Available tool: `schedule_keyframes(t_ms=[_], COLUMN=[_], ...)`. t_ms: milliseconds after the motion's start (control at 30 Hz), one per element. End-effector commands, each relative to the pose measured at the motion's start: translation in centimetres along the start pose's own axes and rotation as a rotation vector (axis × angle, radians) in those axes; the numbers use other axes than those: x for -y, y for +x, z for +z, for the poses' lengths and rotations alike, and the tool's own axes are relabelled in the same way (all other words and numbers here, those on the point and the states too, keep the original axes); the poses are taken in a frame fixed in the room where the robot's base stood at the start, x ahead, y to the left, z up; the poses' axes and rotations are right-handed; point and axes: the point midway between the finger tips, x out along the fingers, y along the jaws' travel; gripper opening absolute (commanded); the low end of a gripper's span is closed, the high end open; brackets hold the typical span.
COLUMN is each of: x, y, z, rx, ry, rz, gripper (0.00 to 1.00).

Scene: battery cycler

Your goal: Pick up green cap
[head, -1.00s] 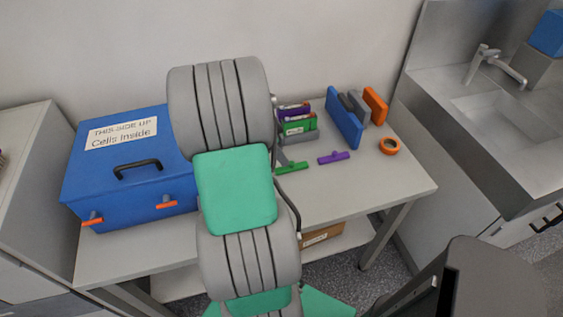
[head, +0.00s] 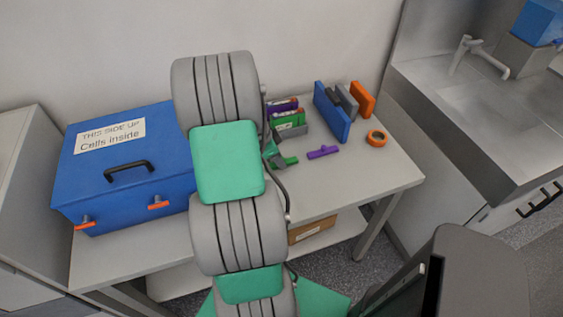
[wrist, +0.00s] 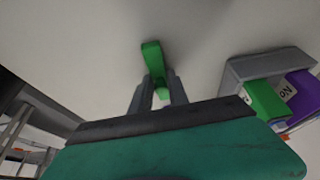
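The green cap (head: 290,160) lies on the table in front of the upright coloured cells, partly hidden by my gripper in the head view. In the wrist view the green cap (wrist: 152,58) points away from my gripper (wrist: 158,90). Its near end lies between the two grey fingers, which stand apart on either side of it. I see no clear grip on the cap. In the head view my gripper (head: 274,155) is down at the cap's left end, and my arm hides much of the fingers.
A purple cap (head: 323,152) lies to the right. A grey holder (wrist: 270,66) with green and purple cells stands close on the right in the wrist view. A blue panel (head: 332,111), an orange tape ring (head: 376,138) and a large blue box (head: 125,175) share the table.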

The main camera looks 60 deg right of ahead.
Motion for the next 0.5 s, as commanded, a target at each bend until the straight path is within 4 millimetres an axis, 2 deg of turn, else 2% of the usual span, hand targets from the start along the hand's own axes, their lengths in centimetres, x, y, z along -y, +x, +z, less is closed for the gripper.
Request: schedule_keyframes(t_ms=[33,200,500], x=[0.0,0.0,0.01], y=[-0.01,-0.02,-0.02], z=[0.01,0.02,0.02], rx=[0.0,0.0,0.0], ry=[0.0,0.0,0.0], rz=[0.0,0.0,0.0], gripper=[0.14,0.0,0.0])
